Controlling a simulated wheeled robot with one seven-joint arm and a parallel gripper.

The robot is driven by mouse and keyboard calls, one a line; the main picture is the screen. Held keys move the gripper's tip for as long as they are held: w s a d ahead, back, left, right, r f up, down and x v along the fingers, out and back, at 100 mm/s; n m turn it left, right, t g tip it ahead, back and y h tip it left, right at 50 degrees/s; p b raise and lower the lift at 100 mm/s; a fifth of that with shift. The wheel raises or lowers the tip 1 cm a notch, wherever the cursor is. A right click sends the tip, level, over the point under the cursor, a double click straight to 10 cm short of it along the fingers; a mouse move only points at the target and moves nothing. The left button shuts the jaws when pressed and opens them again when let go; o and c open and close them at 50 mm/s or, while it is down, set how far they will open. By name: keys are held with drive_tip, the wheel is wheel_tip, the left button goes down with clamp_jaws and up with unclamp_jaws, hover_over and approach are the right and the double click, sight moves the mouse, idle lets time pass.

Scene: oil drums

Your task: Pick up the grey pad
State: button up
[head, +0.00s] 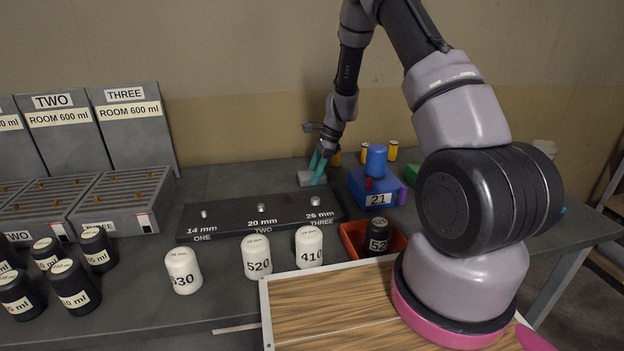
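The grey pad (308,179) is a small light grey block on the dark table, behind the black board with the pegs. My gripper (317,169) has teal fingers and points down at the right part of the pad, with the fingertips at or just in front of it. Whether the fingers touch the pad or close on it is too small to tell. The pad appears to rest on the table, and the fingers cover part of it.
The black peg board (262,216) lies in front of the pad. A blue box (377,197) marked 21 with a blue cylinder (376,160) stands to the right. White bottles (257,257) and an orange tray (352,237) holding a black bottle (378,236) are nearer. Grey racks (130,203) stand left.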

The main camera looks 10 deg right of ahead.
drive_tip(key=c, duration=0.5)
wheel_tip(320, 180, up, 10)
idle(0.3)
